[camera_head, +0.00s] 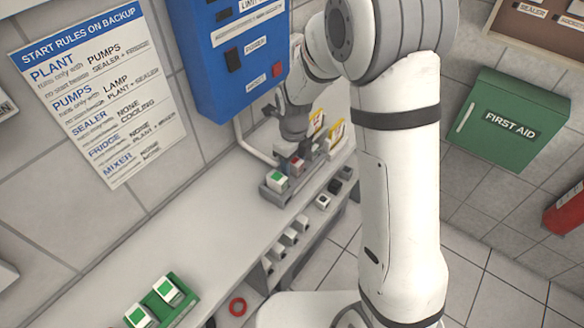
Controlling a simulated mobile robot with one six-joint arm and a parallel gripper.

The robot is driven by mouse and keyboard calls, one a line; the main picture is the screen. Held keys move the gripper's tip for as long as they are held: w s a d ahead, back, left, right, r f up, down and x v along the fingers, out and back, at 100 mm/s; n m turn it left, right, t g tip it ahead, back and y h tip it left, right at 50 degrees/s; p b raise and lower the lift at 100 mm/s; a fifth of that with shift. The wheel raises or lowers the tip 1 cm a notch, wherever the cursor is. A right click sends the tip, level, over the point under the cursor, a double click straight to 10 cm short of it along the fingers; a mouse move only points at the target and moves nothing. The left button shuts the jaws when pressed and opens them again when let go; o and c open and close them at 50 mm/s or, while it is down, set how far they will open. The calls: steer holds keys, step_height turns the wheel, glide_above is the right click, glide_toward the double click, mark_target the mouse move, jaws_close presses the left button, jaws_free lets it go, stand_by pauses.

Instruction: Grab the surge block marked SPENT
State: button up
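A grey rack (271,195) stands on the white counter below the blue box. It holds a white block with a green top (278,181) at its near end. Just behind it is a block with a red top (296,163), partly hidden by my gripper. No SPENT marking is readable on any block from here. My gripper (300,150) points down at the rack, right over or beside the red-topped block. Its fingertips are small and partly hidden, so I cannot tell whether it is open or holds the block.
Yellow-and-white tags (334,136) stand behind the gripper. A green tray (181,311) with two green-topped white blocks (168,291) sits at the counter's near end. The blue box (235,50) hangs close to my arm. The counter (190,240) between tray and rack is clear.

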steer(key=c, duration=1)
